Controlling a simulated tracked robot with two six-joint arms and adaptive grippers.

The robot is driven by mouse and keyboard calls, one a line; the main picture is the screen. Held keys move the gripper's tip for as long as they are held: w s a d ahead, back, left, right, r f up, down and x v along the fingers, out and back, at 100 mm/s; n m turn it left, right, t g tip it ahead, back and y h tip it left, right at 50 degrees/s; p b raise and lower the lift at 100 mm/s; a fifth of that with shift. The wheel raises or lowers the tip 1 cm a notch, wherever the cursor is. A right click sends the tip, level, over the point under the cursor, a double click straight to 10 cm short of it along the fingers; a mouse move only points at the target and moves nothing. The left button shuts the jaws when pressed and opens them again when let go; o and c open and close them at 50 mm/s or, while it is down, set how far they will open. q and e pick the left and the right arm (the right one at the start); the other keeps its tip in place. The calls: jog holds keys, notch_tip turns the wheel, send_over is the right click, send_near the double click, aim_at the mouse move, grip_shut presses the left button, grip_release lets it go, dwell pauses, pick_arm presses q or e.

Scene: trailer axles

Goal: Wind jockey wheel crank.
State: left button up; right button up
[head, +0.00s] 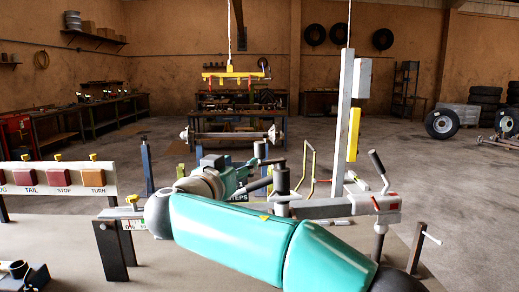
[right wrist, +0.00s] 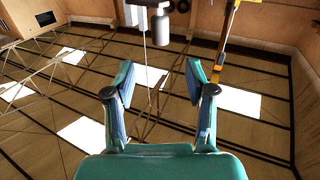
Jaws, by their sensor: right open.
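My right arm reaches across the front of the head view, and its teal gripper (head: 243,176) is near the middle, left of an upright dark cylinder (head: 282,180). In the right wrist view the gripper (right wrist: 155,85) is open, with nothing between its fingers. A grey metal hitch assembly (head: 350,207) runs right from the cylinder. A lever with a dark grip (head: 377,161) stands up at its right end. I cannot tell for certain which part is the jockey wheel crank; my gripper and arm hide some of this area. My left gripper is not in view.
A grey post with a yellow box (head: 353,134) rises behind the hitch. A panel with coloured lamps (head: 60,178) stands at the left. An axle (head: 232,134) hangs behind my gripper. Open floor (head: 450,195) lies to the right.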

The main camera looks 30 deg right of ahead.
aim_at(258, 150)
jog(key=p+x, duration=0.4)
jog(key=x, duration=0.7)
jog(key=shift+w+d+p, duration=0.25)
jog(key=shift+d+p, duration=0.05)
jog(key=shift+d, duration=0.05)
jog(key=shift+w+d+f, duration=0.1)
jog(key=shift+w+d, duration=0.35)
jog(key=shift+d, duration=0.15)
grip_shut()
